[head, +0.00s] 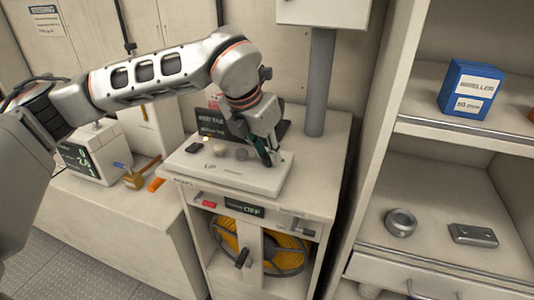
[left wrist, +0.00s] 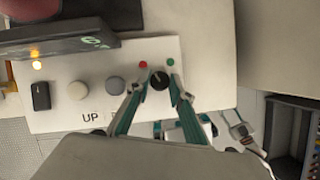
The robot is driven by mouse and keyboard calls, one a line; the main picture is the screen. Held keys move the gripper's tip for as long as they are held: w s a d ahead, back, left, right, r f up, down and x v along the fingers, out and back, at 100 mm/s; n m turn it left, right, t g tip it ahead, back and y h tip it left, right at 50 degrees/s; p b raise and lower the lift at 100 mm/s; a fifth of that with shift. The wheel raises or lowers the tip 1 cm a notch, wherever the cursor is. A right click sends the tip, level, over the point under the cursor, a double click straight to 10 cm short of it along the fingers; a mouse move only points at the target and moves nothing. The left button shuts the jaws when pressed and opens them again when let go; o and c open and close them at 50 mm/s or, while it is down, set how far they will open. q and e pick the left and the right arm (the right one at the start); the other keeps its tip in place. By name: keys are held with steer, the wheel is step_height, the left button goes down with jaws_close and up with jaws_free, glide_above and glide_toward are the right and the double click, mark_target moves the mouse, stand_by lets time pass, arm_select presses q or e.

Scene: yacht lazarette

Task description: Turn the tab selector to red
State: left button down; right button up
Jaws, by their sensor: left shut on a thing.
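The tab selector is a small black knob (left wrist: 159,79) at the right end of a pale control panel (left wrist: 60,112). A red dot (left wrist: 143,64) lies above it to the left and a green dot (left wrist: 170,62) above it to the right. The knob's exact pointing direction is too small to tell. My left gripper (left wrist: 158,84) is shut on the knob, one finger on each side. In the head view the gripper (head: 270,157) comes down on the right part of the panel (head: 215,175) and hides the selector. My right gripper is not in view.
The panel also carries a black switch (left wrist: 40,96), a cream knob (left wrist: 77,91) and a grey knob (left wrist: 115,86). A dark display (left wrist: 60,38) stands behind them. A grey post (head: 319,85) rises close to my gripper. Shelves with a blue box (head: 470,89) stand at right.

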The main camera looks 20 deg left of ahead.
arm_select(q)
steer(key=shift+d+n+y, duration=0.1)
steer(key=shift+n+y, duration=0.3)
steer(key=shift+n, duration=0.7)
steer(key=c, duration=1.8)
jaws_free()
steer(key=v, duration=1.2)
steer(key=shift+s+f, duration=0.1)
